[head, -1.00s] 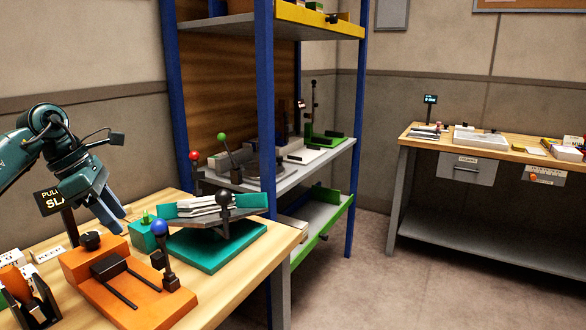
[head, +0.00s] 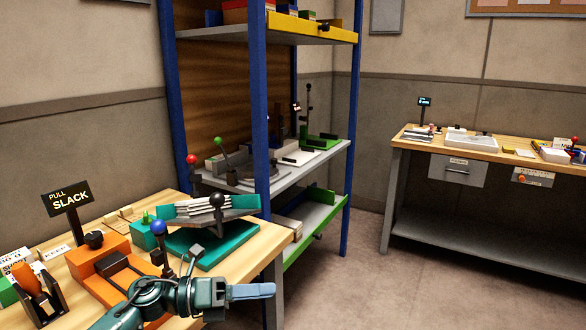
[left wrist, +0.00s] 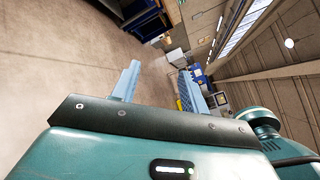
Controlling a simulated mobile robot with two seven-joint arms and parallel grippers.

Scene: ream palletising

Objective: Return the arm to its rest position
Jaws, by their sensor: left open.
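My left gripper (head: 252,291) is at the bottom middle of the head view, in front of the near wooden bench (head: 232,268), with its fingers pointing right. In the left wrist view its two fingers (left wrist: 158,88) stand apart with nothing between them. Beyond them that view shows floor, wall and distant blue things. My left forearm covers part of the orange fixture (head: 97,262) on the bench. My right gripper is not in view.
The near bench holds a teal jig (head: 212,247) with a pale stack, a blue-knobbed lever (head: 159,229) and a "PULL SLACK" sign (head: 70,202). A blue-post shelf rack (head: 260,130) stands behind. A second bench (head: 480,150) is at right. Floor between is clear.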

